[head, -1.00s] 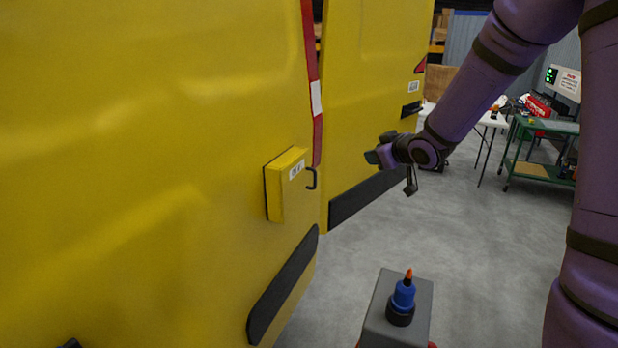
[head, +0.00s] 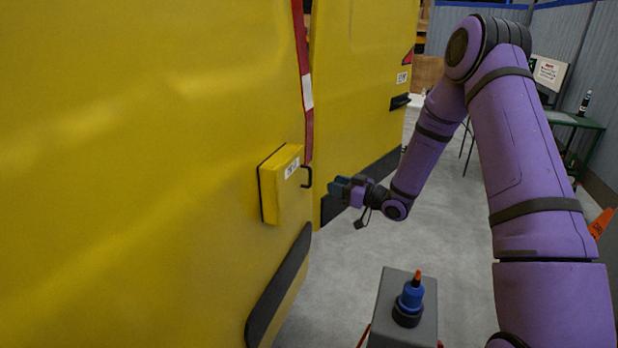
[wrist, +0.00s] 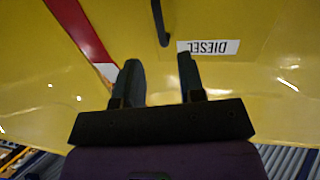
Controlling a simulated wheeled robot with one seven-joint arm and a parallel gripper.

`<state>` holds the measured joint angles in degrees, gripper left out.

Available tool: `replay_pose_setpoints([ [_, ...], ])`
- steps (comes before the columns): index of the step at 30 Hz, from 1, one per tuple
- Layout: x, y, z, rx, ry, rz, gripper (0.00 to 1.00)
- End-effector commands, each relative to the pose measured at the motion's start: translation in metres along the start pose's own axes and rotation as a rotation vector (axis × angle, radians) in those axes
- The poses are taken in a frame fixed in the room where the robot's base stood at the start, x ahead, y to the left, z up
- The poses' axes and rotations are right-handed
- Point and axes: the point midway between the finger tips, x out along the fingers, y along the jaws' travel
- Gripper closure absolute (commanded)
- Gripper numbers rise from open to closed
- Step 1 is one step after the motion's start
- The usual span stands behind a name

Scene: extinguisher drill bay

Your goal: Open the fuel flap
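The fuel flap (head: 278,197) is a yellow box-like panel on the side of the yellow vehicle, with a white label and a dark handle (head: 307,177) at its right edge. It looks closed. In the wrist view the handle (wrist: 160,22) shows at the top, beside the DIESEL label (wrist: 208,47). My gripper (head: 334,188) is just right of the handle in the head view, apart from it. In the wrist view my gripper's (wrist: 160,80) two dark fingers are spread with nothing between them, and the handle lies beyond the fingertips, roughly in line with the gap.
A red and white strap (head: 306,95) hangs down the vehicle just above the handle. A grey stand with a blue bottle (head: 411,298) is in front at the bottom. A green table (head: 580,122) and an orange cone (head: 601,223) are at the right. The grey floor between is clear.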

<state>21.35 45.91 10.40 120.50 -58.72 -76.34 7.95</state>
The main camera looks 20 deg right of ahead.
Motion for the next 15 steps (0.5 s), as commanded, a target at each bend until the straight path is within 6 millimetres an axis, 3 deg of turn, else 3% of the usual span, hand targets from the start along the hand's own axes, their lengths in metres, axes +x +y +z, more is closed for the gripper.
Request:
replay_pose_setpoints([
  [9,0.056,-0.001,0.0,-0.001,-0.001,-0.002,0.64],
  [15,0.082,-0.001,0.001,0.0,-0.002,-0.001,0.64],
])
